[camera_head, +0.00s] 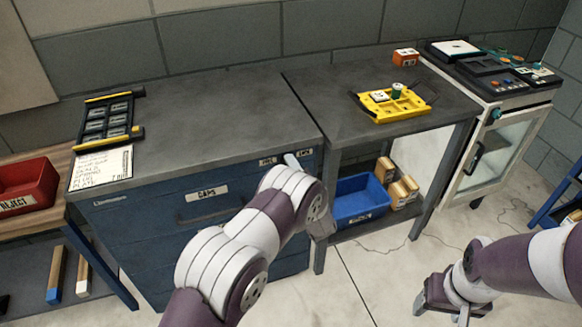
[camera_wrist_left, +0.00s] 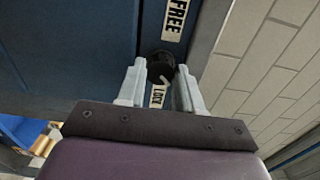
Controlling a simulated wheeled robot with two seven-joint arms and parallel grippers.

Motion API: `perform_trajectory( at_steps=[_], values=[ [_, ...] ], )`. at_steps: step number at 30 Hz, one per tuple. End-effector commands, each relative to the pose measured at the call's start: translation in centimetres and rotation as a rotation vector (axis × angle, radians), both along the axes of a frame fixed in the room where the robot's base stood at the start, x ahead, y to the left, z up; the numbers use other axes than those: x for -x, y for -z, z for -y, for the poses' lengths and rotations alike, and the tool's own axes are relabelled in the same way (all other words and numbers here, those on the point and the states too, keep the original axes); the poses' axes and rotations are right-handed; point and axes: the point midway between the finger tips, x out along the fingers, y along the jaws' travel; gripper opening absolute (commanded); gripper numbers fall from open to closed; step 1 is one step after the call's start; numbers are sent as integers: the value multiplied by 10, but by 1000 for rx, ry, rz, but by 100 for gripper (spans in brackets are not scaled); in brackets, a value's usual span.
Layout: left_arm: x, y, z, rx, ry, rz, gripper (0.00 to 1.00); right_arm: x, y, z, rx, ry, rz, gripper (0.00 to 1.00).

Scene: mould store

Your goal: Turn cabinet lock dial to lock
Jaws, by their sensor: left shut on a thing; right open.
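The blue cabinet (camera_head: 155,235) has a FREE label (camera_head: 267,161) and a LOCK label (camera_head: 305,153) at its front's upper right. In the left wrist view the black round dial (camera_wrist_left: 160,63) sits between the FREE label (camera_wrist_left: 175,18) and the LOCK label (camera_wrist_left: 158,95). A small pale mark shows on the dial's lower right side; its exact setting is hard to tell. My left gripper (camera_head: 292,162) is shut on the dial, with one finger on each side of it in the left wrist view (camera_wrist_left: 161,72). My right gripper (camera_head: 445,302) is open and empty, low at the right, away from the cabinet.
A dark rack (camera_head: 108,122) and a paper sheet (camera_head: 103,168) lie on the cabinet top. A bench with a yellow tray (camera_head: 393,105) stands to the right, a blue bin (camera_head: 358,200) below. A glass-doored unit (camera_head: 495,150) is farther right. The floor before the bench is clear.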

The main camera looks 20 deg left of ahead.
Motion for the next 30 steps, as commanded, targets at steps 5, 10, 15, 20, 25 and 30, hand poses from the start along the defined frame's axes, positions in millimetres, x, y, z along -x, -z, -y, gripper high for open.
perform_trajectory(
  at_steps=[5,10,15,20,25,30],
  values=[
    [1,1,0,-2,1,-5,4,0,0,0,0,0,0,65],
    [1,2,0,-2,1,-5,4,0,0,0,0,0,0,65],
    [0,1,0,-2,1,-4,60,0,0,0,0,0,0,65],
    [0,1,0,-2,1,-3,60,0,0,0,0,0,0,65],
    [14,0,11,-2,3,-5,60,0,0,0,0,0,0,65],
    [52,1,37,-3,6,-5,60,0,0,0,0,0,0,65]
  ],
)
